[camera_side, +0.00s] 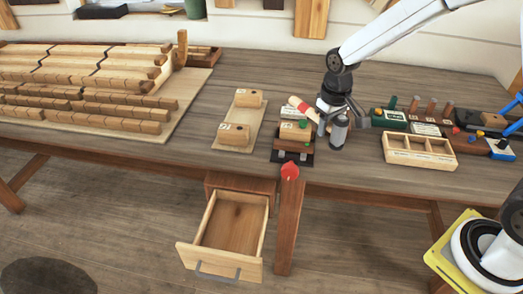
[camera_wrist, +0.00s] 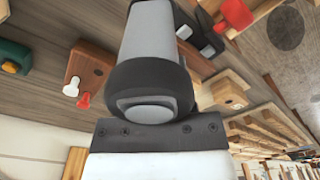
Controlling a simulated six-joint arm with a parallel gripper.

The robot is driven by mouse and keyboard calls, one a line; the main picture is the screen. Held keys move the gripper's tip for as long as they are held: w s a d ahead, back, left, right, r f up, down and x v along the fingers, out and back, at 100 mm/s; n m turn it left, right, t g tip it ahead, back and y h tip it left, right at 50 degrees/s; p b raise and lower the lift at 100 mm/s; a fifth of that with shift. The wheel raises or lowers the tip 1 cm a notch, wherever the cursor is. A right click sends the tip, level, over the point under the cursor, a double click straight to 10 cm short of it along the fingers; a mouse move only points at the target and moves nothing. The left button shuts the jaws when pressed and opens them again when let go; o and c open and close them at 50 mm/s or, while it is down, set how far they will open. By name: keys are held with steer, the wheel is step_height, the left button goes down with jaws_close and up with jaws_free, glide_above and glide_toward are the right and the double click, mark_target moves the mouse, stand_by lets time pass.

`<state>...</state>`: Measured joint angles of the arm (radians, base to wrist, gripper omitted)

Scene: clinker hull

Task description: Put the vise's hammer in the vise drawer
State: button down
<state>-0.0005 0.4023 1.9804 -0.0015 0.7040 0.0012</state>
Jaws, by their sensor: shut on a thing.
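The hammer (camera_side: 299,104), with a pale and red handle, lies slantwise at my gripper (camera_side: 325,122), just behind and right of the vise. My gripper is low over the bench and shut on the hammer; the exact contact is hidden. The vise (camera_side: 293,152) stands at the bench's front edge, with a red knob (camera_side: 290,171). The vise drawer (camera_side: 228,232) is pulled open below the bench, left of the vise, and looks empty. In the wrist view a large grey and black cylinder fills the middle and hides the fingertips.
Two wooden blocks stand on a pale board (camera_side: 228,136) left of the vise. A compartmented tray (camera_side: 418,152) and racks of pegs and tools stand to the right. The planked hull boards (camera_side: 80,100) cover the bench's left. The space above the drawer is clear.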

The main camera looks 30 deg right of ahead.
mark_target(336, 123)
steer(key=shift+s+f, duration=1.3)
steer(key=shift+f, duration=0.15)
steer(key=shift+r, duration=0.1)
steer(key=shift+r, duration=0.8)
step_height(336, 123, up, 4)
steer(key=shift+w+f, duration=0.1)
steer(key=shift+f, duration=0.15)
steer(key=w+a+m, duration=0.4)
steer(key=a, duration=1)
steer(key=w+a+m, duration=0.4)
steer(key=a+m, duration=0.1)
steer(key=a, duration=1)
step_height(336, 123, down, 9)
steer(key=shift+d+h, duration=0.2)
steer(key=shift+h, duration=0.1)
steer(key=shift+f, duration=0.2)
